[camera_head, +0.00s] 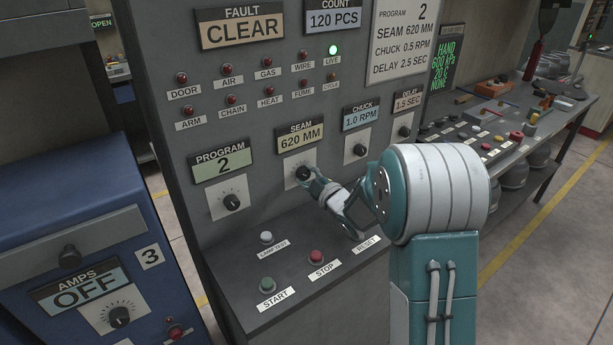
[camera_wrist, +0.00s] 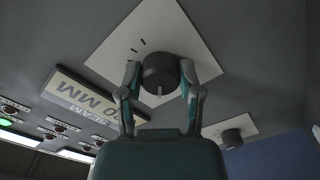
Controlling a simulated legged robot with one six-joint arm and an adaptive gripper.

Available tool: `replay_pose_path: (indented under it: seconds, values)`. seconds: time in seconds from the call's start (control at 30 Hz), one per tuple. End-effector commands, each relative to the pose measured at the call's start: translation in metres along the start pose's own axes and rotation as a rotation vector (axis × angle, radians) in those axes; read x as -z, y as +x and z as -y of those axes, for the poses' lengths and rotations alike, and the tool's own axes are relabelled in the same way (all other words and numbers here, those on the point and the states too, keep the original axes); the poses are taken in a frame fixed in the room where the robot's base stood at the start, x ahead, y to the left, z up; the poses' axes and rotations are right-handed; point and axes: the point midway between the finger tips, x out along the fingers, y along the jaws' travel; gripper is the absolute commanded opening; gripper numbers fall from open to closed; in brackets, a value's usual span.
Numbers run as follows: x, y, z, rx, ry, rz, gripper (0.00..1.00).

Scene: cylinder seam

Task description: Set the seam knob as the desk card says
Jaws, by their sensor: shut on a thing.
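The seam knob (camera_head: 303,172) is a black knob on a pale square plate, under a display that reads SEAM 620 MM (camera_head: 301,138). In the wrist view the knob (camera_wrist: 159,72) sits between the two fingers of my gripper (camera_wrist: 159,80), which is shut on it. A light pointer line shows on the knob. In the head view my gripper (camera_head: 316,184) reaches the knob from the lower right. The card (camera_head: 402,42) reads PROGRAM 2, SEAM 620 MM, CHUCK 0.5 RPM, DELAY 2.5 SEC.
The program knob (camera_head: 231,202) shows 2, the chuck knob (camera_head: 360,150) 1.0 RPM, the delay knob (camera_head: 404,131) 1.5 SEC. START (camera_head: 267,284), STOP (camera_head: 316,257) and lamp test (camera_head: 266,237) buttons sit on the ledge below. FAULT reads CLEAR; the LIVE lamp (camera_head: 333,50) is green.

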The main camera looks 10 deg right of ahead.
Motion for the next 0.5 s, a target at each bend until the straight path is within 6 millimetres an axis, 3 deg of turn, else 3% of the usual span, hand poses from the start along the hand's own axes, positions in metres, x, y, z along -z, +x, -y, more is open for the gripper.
replay_pose_path:
  seconds: [0.5]
  values:
    - [0.0006,0.0004,0.0022,0.005,-0.037,-0.002,0.0]
